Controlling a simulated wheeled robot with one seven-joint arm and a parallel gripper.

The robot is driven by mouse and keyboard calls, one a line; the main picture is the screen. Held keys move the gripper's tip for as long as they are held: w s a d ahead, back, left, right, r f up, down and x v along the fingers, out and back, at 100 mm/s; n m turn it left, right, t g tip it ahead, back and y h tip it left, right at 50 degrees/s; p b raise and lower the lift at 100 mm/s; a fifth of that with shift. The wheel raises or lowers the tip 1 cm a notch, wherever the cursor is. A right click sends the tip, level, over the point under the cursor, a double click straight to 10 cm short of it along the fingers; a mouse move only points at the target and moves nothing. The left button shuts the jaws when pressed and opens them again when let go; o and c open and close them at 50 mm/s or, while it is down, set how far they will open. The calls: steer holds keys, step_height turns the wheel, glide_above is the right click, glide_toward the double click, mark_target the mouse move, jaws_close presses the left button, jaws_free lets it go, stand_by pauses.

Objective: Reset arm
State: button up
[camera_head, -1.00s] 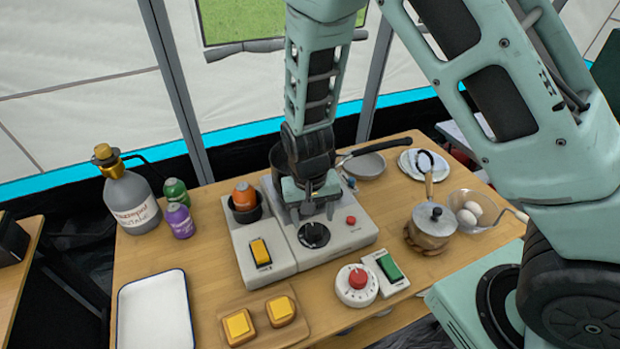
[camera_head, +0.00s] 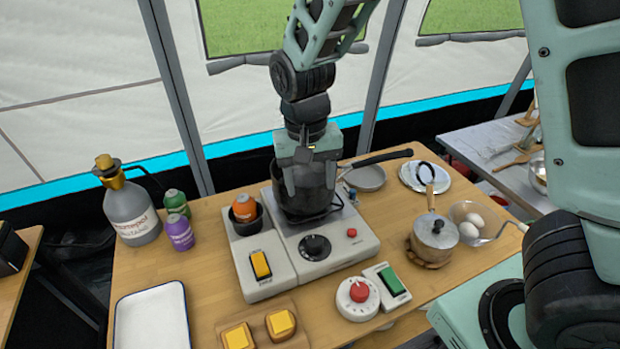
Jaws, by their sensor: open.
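My gripper (camera_head: 310,188) points down over the dark pot (camera_head: 296,204) on the grey stove (camera_head: 330,248). Its fingers are open, and the fingertips overlap the pot in the picture. I cannot tell whether they touch it. I see nothing held between the fingers. My arm rises from the gripper to the top of the view and comes down again on the right.
An orange shaker (camera_head: 244,207) stands in a small black holder. A large bottle (camera_head: 131,210) and white tray (camera_head: 152,318) are left.

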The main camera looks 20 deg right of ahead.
steer(key=s+a+r+n, duration=0.1)
steer(key=s+n, duration=0.2)
steer(key=s, duration=0.3)
steer(key=s+a+r+n, duration=0.2)
steer(key=s+n, duration=0.1)
steer(key=s, duration=0.4)
steer(key=s+a+r+n+y, duration=0.1)
steer(key=s+a+r+n, duration=0.1)
steer(key=s+n, duration=0.2)
steer(key=s, duration=0.3)
steer(key=shift+r, duration=0.15)
steer(key=shift+s+a, duration=0.1)
